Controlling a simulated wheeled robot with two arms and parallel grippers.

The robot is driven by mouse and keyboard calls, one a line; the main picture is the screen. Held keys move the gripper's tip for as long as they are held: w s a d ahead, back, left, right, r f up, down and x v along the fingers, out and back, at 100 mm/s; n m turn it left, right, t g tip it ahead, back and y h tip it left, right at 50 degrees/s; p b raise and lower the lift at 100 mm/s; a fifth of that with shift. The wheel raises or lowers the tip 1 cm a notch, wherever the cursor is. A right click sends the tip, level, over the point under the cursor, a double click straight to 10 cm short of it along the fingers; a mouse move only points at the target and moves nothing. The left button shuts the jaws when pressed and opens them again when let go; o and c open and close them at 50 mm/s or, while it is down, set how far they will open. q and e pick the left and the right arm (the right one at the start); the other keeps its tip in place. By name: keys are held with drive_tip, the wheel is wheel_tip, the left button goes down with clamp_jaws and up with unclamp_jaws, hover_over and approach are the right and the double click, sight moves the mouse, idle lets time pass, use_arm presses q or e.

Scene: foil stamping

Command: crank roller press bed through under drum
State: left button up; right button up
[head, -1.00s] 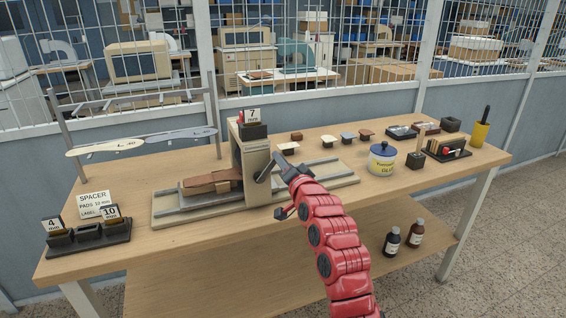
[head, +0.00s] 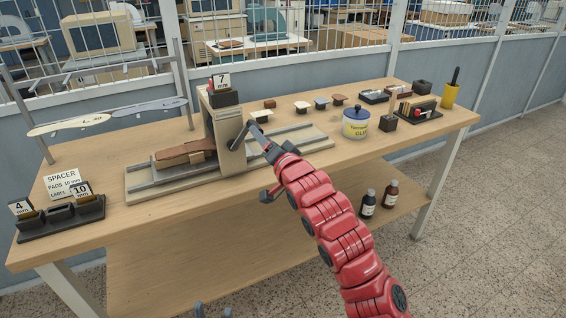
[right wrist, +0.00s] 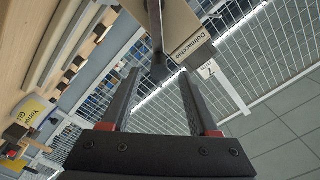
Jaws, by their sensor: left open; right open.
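The roller press (head: 229,143) stands on the bench with its long bed (head: 135,187) running left and right through its upright housing. A brown leather piece (head: 186,153) lies on the bed, left of the housing. The drum is hidden inside. A dark crank lever (head: 238,136) is on the housing's right front face. My right gripper, on the red arm, is open beside the crank; in the right wrist view a dark bar (right wrist: 157,35), seemingly the crank, reaches toward the gap between its fingertips (right wrist: 160,75). My left gripper (head: 213,311) barely shows at the bottom edge, open.
A spacer rack (head: 62,220) stands at the bench's left end, with a hanging rail behind it. Several small stamps, a glue jar (head: 355,122), a card holder (head: 418,112) and a yellow cup (head: 449,96) stand to the right. Bottles (head: 368,204) are on the lower shelf.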

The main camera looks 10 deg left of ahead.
drive_tip(key=b+v, duration=0.2)
drive_tip(key=v, duration=0.9)
